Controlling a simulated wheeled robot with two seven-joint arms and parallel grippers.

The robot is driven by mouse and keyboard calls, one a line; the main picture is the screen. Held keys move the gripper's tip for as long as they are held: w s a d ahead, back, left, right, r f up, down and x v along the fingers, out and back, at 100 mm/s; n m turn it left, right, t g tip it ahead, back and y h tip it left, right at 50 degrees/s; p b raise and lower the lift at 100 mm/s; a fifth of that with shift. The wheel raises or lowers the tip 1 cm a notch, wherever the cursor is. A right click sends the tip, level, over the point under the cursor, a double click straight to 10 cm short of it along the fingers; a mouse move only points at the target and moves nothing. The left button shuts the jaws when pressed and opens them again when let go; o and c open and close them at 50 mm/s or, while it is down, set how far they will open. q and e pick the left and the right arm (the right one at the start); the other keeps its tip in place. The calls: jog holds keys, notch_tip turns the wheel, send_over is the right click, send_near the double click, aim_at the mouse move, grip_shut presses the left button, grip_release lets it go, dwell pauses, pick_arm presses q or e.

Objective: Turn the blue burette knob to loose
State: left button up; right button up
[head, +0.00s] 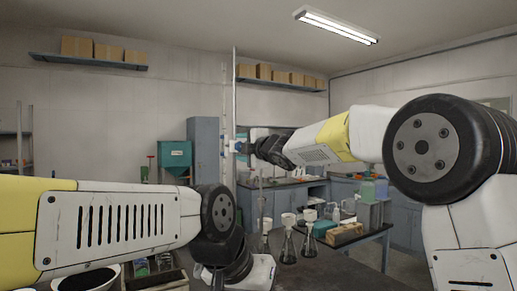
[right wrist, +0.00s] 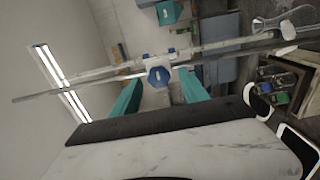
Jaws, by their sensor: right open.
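The blue knob (right wrist: 158,77) sits on a white clamp body on the burette (right wrist: 215,47), which runs across the right wrist view beside a thin metal rod. My right gripper (right wrist: 159,80) is open, with one teal finger on each side of the knob. I cannot tell whether the fingers touch it. In the head view my right gripper (head: 240,147) is at the tall upright stand (head: 234,95), and its dark wrist hides part of that area. My left arm crosses the lower left of the head view. Its hand (head: 255,272) is low, and its fingers do not show clearly.
Several conical flasks (head: 288,247) with white tops stand on the dark table (head: 335,270) below the right arm. Black bowls lie at the lower left, near my left arm.

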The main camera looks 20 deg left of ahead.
jog(key=v, duration=0.7)
jog(key=shift+s+d, duration=0.25)
jog(key=shift+d, duration=0.05)
jog(key=shift+d, duration=0.1)
jog(key=s+d+f+m+h, duration=0.1)
jog(key=d+f+m+h, duration=0.3)
jog(key=d, duration=0.5)
jog(key=s+d+f+m+h, duration=0.1)
jog(key=d+f+m+h, duration=0.1)
jog(key=d+m, duration=0.45)
jog(key=s+d+f+m+h, duration=0.1)
jog(key=d+f+m+h, duration=0.2)
jog(key=d, duration=0.8)
jog(key=s+d+f+m+g, duration=0.2)
jog(key=s+d+f+m, duration=0.2)
jog(key=s+f, duration=0.2)
jog(key=s+d+f+m+g+h, duration=0.1)
jog(key=s+d+f+m, duration=0.3)
jog(key=s, duration=0.6)
jog(key=s+d+f+m+g+h, duration=0.1)
jog(key=s+d+f+m, duration=0.3)
jog(key=s+f, duration=0.4)
jog(key=shift+s+d+m+g, duration=0.2)
jog(key=shift+m+g, duration=0.65)
jog(key=shift+g, duration=0.05)
